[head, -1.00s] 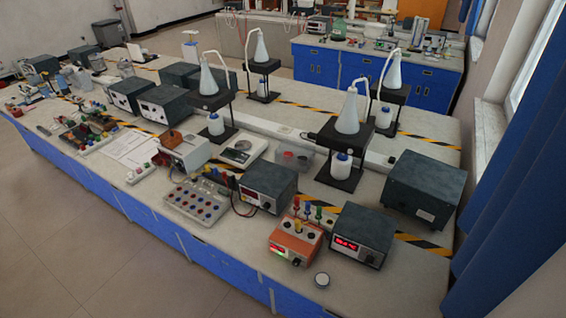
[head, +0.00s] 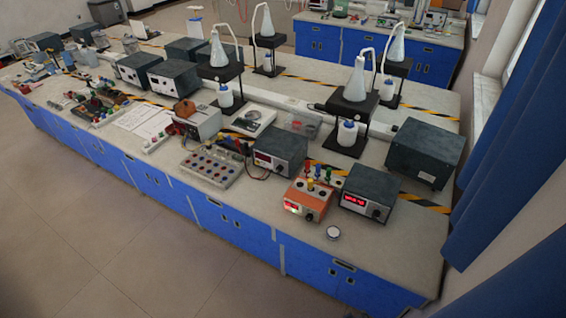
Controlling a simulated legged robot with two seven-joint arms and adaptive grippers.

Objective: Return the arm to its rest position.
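Neither of my grippers nor any part of my arms shows in the head view. The long lab bench (head: 390,262) with blue cabinet fronts fills the middle of the view. Near its front edge stand an orange instrument box (head: 306,200) with a lit display and a dark meter (head: 366,193) with a red display.
Flasks on black stands, one with a white flask (head: 356,80), line the bench's far side. A dark box (head: 425,152) stands at the right end, close to blue curtains (head: 515,180). The floor (head: 90,250) in front is clear.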

